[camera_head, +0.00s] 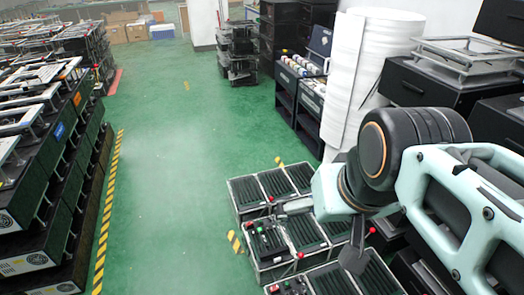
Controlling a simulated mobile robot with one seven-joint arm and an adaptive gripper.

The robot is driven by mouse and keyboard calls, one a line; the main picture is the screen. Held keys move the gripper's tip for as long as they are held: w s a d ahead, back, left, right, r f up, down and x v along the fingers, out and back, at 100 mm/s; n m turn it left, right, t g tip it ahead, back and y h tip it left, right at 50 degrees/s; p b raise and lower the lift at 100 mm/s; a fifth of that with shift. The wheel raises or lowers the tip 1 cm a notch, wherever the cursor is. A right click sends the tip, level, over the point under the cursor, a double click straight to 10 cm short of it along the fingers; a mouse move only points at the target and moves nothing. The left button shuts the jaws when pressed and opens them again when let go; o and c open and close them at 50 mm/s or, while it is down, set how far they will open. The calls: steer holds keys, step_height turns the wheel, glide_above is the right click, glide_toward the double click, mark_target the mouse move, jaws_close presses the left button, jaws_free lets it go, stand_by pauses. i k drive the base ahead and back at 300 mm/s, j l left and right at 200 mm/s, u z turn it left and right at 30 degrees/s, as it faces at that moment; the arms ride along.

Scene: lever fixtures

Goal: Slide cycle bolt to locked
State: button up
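Black ribbed fixture units stand in the lower middle, with a control panel (266,240) of small green, red and dark parts on one of them. Red knobs show at the panel's near corner (300,255) and beside my wrist (372,230). I cannot tell which of these parts is the cycle bolt, or its position. My mint-and-black arm reaches in from the right over the units. My gripper (353,256) seems to be the dark shape hanging below the wrist, over the units. Its fingers are too unclear to show whether they are open, and any contact is hidden.
Racks of black equipment (45,180) line the left side behind a yellow-black floor stripe (108,215). Open green floor (185,170) lies between them and the units. White wrapped rolls (350,75) and dark shelves (305,95) stand behind my arm.

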mark_target(274, 254)
steer(key=k+j+z, duration=0.15)
steer(key=j, duration=0.25)
steer(key=k+j+z, duration=0.2)
steer(key=j, duration=0.2)
steer(key=k+j+z, duration=0.15)
steer(key=k+j, duration=0.15)
steer(key=i+j+z, duration=0.15)
steer(key=z, duration=0.5)
steer(key=i+j+z, duration=0.2)
steer(key=j, duration=0.15)
steer(key=i+j+z, duration=0.25)
steer(key=i+j, duration=0.1)
steer(key=j, duration=0.3)
steer(key=i+j+z, duration=0.1)
steer(key=j, duration=0.35)
steer(key=i+j, duration=0.1)
steer(key=j, duration=0.25)
steer(key=i+j, duration=0.1)
steer(key=j, duration=0.25)
steer(key=k+j+u, duration=0.1)
steer(key=u, duration=0.15)
steer(key=k, duration=0.1)
